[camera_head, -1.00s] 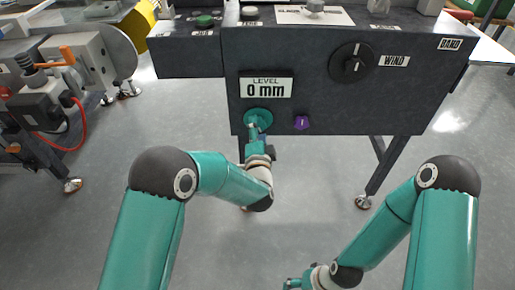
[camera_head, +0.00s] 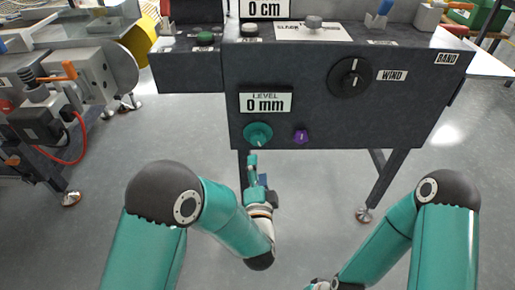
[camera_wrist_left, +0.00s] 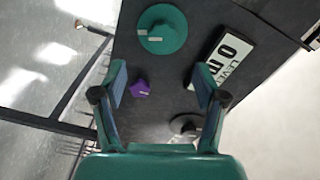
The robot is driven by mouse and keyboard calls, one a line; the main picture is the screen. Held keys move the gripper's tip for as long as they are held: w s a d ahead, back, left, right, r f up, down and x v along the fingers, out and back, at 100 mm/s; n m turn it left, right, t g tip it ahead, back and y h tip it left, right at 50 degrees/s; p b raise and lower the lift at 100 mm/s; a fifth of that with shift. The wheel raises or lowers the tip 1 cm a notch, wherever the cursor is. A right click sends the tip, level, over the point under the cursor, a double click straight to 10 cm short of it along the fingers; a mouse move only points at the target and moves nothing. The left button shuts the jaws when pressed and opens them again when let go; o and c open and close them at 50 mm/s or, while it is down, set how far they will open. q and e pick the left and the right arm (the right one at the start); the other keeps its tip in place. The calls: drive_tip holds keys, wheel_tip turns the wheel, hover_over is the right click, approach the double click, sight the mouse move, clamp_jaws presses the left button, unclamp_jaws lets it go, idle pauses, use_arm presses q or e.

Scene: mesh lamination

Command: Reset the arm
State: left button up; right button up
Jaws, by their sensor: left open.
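My left gripper (camera_head: 257,172) hangs in front of and just below the control box in the head view. In the left wrist view its two fingers (camera_wrist_left: 158,92) are spread wide with nothing between them. The teal knob (camera_head: 258,134) sits on the box's front face under the LEVEL display (camera_head: 266,102), which reads 0 mm. The knob also shows in the left wrist view (camera_wrist_left: 162,29), apart from the fingers. My right arm shows at the lower right of the head view, but its gripper is cut off by the bottom edge.
A small purple knob (camera_head: 301,137) is right of the teal one. A black WIND dial (camera_head: 350,77) sits higher on the box (camera_head: 300,75). A machine with an orange lever (camera_head: 58,75) stands at the left. The floor below the box is open around its legs.

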use_arm(q)
drive_tip(key=shift+a, duration=0.1)
drive_tip(key=w+a+f+n+g+y, duration=0.1)
drive_tip(key=a+f+y, duration=0.15)
drive_tip(key=a, duration=0.35)
drive_tip(key=w+a+f+n+g+y, duration=0.1)
drive_tip(key=a+f, duration=0.2)
drive_tip(key=a, duration=0.4)
drive_tip(key=s+a+f+n+g, duration=0.2)
drive_tip(key=s+a+f+g, duration=0.15)
drive_tip(key=a+f, duration=0.45)
drive_tip(key=s+d+f+n+g+h, duration=0.3)
drive_tip(key=s+f+n+g, duration=0.1)
drive_tip(key=s, duration=0.4)
drive_tip(key=s+d+f+n+g+h, duration=0.25)
drive_tip(key=s+f+g, duration=0.2)
drive_tip(key=s, duration=0.45)
drive_tip(key=s+d+f+n+g+h, duration=0.25)
drive_tip(key=s+f+n, duration=0.25)
drive_tip(key=s, duration=0.3)
wheel_tip(320, 180, up, 32)
drive_tip(key=p, duration=3.2)
drive_tip(key=shift+d+g, duration=0.25)
drive_tip(key=shift+g, duration=0.2)
drive_tip(key=shift+s+n+y, duration=0.1)
drive_tip(key=shift+n+y, duration=0.15)
